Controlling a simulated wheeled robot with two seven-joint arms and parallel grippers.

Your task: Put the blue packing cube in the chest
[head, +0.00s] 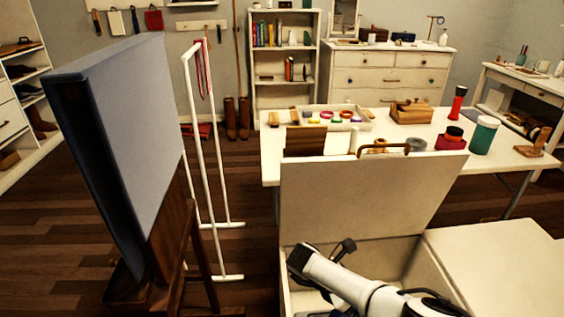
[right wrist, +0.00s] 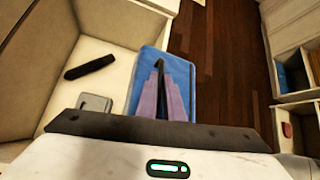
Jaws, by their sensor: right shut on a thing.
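The blue packing cube (right wrist: 207,92) is between the fingers of my right gripper (right wrist: 162,68) in the right wrist view. The gripper is shut on it. The white chest (head: 439,281) stands at the bottom of the head view with its lid (head: 365,195) raised. My right arm reaches across the chest opening and hides much of the inside. In the wrist view the cream chest interior (right wrist: 112,60) lies left of the cube, and dark floor lies right of it. The cube's height over the chest is hard to tell. My left gripper is not in view.
A black object (right wrist: 90,67) and a grey object (right wrist: 96,103) lie in the chest. A large grey panel (head: 135,120) on a wooden stand is at left, near a white rack (head: 203,150). A cluttered white table (head: 400,130) is behind the lid.

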